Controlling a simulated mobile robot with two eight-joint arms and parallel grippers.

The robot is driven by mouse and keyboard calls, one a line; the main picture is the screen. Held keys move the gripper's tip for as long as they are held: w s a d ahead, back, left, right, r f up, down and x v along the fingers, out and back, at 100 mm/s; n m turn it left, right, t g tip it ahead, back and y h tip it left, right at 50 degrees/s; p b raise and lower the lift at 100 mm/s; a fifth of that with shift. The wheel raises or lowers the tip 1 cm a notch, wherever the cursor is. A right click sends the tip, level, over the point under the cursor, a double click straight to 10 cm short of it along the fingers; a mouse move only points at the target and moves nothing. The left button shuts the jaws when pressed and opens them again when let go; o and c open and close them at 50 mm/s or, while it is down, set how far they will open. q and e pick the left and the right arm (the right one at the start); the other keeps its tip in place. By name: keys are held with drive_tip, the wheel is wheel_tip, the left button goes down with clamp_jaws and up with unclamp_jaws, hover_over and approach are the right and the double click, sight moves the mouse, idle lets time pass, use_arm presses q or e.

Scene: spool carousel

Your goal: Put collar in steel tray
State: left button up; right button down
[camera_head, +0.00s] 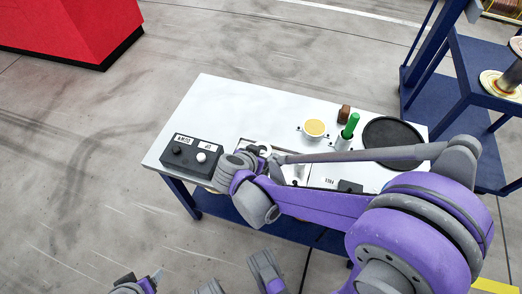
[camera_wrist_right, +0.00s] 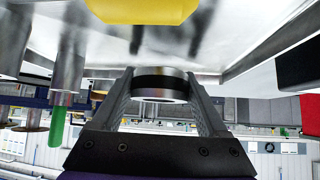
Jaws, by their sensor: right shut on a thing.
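My right gripper (camera_head: 263,151) is over the white table top, at the near middle of the table. In the right wrist view its two fingers (camera_wrist_right: 165,100) are shut on the collar (camera_wrist_right: 160,86), a short silver ring with a dark band. In the head view the collar is mostly hidden by the gripper and wrist. The steel tray (camera_head: 300,173) appears as a shallow grey rectangle beside and partly under my right arm, largely covered by it. Parts of my left arm seem to show at the bottom edge of the head view, where its jaw state is unclear.
A black control box (camera_head: 192,153) stands left on the table (camera_head: 215,105). Behind the arm are a yellow-topped cup (camera_head: 314,128), a green-handled tool (camera_head: 350,126), a brown block (camera_head: 343,114) and a round black plate (camera_head: 393,137). A blue rack (camera_head: 470,95) is at right. The table's far left is clear.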

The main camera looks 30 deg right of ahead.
unclamp_jaws()
drive_tip(key=p+v, duration=0.3)
drive_tip(key=v, duration=0.8)
drive_tip(key=shift+w, duration=0.15)
idle(0.4)
